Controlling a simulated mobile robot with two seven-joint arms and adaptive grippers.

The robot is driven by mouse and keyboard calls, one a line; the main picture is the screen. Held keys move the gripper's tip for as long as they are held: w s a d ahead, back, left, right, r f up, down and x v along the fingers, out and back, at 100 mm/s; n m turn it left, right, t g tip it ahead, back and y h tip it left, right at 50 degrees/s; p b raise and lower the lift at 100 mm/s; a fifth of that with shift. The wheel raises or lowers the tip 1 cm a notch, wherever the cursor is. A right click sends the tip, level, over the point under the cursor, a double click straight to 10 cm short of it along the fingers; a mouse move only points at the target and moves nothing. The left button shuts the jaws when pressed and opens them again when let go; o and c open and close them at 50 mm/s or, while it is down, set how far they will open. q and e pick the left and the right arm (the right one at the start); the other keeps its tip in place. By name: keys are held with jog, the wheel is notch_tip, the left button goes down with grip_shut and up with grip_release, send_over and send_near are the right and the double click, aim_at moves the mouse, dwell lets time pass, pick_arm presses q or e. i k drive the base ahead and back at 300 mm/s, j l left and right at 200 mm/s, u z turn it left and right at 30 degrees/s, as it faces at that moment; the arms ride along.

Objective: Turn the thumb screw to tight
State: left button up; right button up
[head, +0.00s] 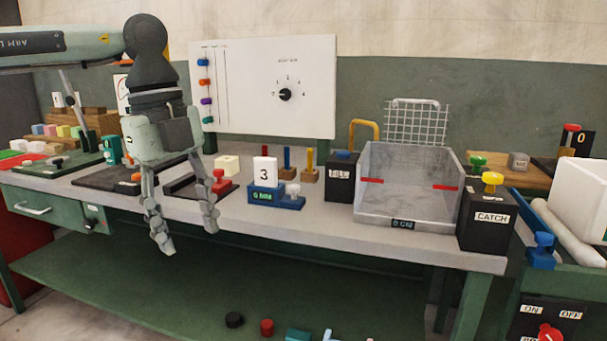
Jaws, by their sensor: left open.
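My left gripper (187,230) hangs in front of the bench's front edge, fingers pointing down and apart, with nothing between them. I see no part marked tight, so I cannot tell for sure which piece is the thumb screw. My right gripper is out of view.
A white panel (310,95) with a black dial stands behind the bench. A grey open bin (410,212) and a black CATCH box (486,222) stand to the right. A green lower shelf (150,265) runs below.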

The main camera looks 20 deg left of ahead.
aim_at(293, 188)
jog(key=i, duration=1.25)
